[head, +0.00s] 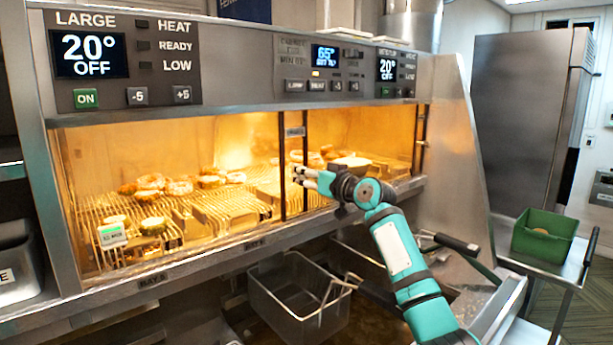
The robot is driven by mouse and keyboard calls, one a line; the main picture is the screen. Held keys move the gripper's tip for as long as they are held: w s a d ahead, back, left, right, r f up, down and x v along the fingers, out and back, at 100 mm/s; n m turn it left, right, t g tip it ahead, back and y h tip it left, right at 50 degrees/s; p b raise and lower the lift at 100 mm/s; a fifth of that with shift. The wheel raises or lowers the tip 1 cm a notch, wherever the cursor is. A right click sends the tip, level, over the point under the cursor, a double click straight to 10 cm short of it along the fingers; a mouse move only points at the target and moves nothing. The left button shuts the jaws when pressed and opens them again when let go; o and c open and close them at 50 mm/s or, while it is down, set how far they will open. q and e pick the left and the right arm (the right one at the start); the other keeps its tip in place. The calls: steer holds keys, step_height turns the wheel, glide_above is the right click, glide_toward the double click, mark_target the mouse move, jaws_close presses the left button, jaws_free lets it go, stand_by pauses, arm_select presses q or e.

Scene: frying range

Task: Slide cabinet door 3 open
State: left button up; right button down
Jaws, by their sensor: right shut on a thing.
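The heated cabinet has glass sliding doors along its lit front. The cabinet door (283,205) at my right gripper, taken as door 3, has a dark upright edge near the middle of the front, with a small label at its top that I cannot read. My right gripper (299,174) comes in from the right and is shut on this door's edge; the fingers partly hide what they grip. A second dark upright stands just right of that edge, with a narrow gap between. My left gripper is not in view.
Doughnuts (150,182) and other food lie on wire racks (225,212) inside the cabinet. Fryer baskets (300,305) hang below, close under my right arm. A green bin (544,236) stands on a side trolley at right. A control panel (330,70) runs above the doors.

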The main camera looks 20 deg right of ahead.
steer(key=shift+a, duration=0.1)
steer(key=c, duration=1.1)
jaws_free()
steer(key=shift+o, duration=0.2)
steer(key=shift+s, duration=0.15)
steer(key=v, duration=1.2)
